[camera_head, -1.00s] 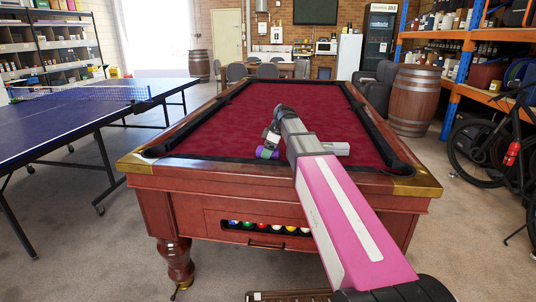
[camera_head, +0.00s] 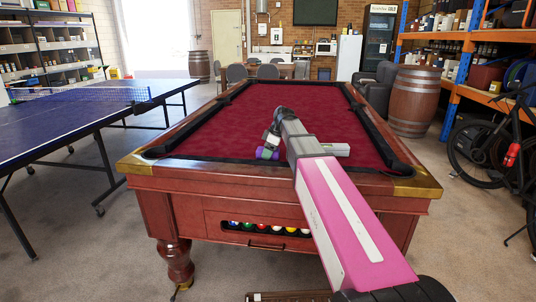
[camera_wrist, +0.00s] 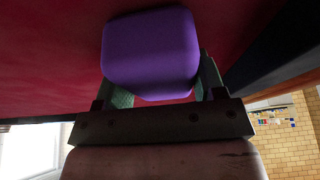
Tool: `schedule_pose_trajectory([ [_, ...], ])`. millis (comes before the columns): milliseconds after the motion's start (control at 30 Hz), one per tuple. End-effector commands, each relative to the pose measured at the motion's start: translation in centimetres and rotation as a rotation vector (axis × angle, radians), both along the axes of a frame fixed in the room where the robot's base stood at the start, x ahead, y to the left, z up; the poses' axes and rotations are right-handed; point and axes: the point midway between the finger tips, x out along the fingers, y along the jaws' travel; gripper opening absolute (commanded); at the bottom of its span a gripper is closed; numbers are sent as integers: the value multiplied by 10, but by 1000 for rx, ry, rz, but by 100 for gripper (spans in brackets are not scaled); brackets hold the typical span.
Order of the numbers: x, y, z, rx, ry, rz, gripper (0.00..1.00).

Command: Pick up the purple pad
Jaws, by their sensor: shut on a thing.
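The purple pad (camera_head: 261,153) is a small rounded block over the near part of the red pool table cloth. In the wrist view the pad (camera_wrist: 150,52) fills the upper middle, between the two greenish fingers of my gripper (camera_wrist: 165,85). The fingers are shut on its sides. In the head view my gripper (camera_head: 268,153) points down at the near end of the table, partly hidden by my own arm. I cannot tell whether the pad still touches the cloth.
The pool table (camera_head: 270,115) has raised dark cushions and brass corners; its cloth is clear beyond my arm. A blue table-tennis table (camera_head: 60,120) stands to the left. A barrel (camera_head: 414,100), an orange-and-blue shelf rack (camera_head: 470,35) and a bicycle (camera_head: 490,145) are on the right.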

Motion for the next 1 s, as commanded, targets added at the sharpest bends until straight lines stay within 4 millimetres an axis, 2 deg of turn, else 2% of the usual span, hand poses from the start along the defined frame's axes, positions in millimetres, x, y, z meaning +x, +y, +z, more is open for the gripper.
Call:
schedule_pose_trajectory([
  [267,1,0,12,0,-1,0,36],
  [500,1,0,50,0,-4,1,36],
  [700,-34,39,75,1,-3,3,36],
  [1000,-64,78,105,0,-1,2,36],
])
